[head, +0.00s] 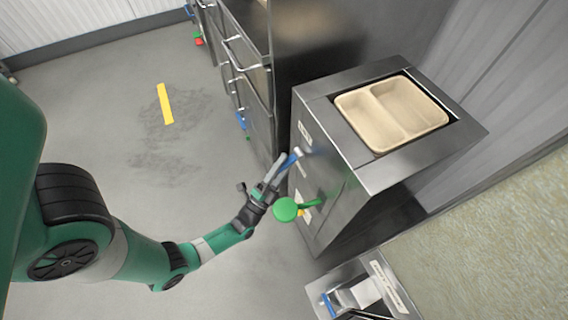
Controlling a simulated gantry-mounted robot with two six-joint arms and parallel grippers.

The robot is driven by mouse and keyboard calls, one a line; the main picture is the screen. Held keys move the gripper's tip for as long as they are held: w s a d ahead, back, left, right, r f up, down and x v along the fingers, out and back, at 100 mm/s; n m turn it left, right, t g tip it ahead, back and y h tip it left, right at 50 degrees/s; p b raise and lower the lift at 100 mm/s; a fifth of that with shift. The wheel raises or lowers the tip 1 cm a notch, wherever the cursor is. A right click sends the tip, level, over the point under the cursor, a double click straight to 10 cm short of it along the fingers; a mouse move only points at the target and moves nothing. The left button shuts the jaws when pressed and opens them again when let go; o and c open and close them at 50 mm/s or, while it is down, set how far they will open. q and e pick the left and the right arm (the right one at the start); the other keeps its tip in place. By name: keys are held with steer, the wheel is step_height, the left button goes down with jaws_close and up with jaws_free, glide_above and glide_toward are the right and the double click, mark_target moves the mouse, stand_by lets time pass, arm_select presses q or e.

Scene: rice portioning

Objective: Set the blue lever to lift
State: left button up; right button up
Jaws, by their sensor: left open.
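The blue lever (290,160) is on the front face of the steel machine (335,165), below its upper white label. My left gripper (277,170) is open at this lever, with its fingers close beside it. I cannot tell whether they touch it. The gripper partly covers the lever, so its exact setting is hard to read. A green round-ended lever (287,209) sits lower on the same face, just right of my gripper. My right gripper is not in view.
A beige two-compartment tray (392,111) sits in the machine's top opening. Steel cabinets with handles (243,55) stand behind. Another steel unit (362,292) with a blue part is at the bottom right. The grey floor on the left is clear, with a yellow strip (165,103).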

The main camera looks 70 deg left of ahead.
arm_select(q)
steer(key=shift+s+d, duration=0.1)
steer(key=shift+s, duration=0.05)
jaws_close()
stand_by(1.3)
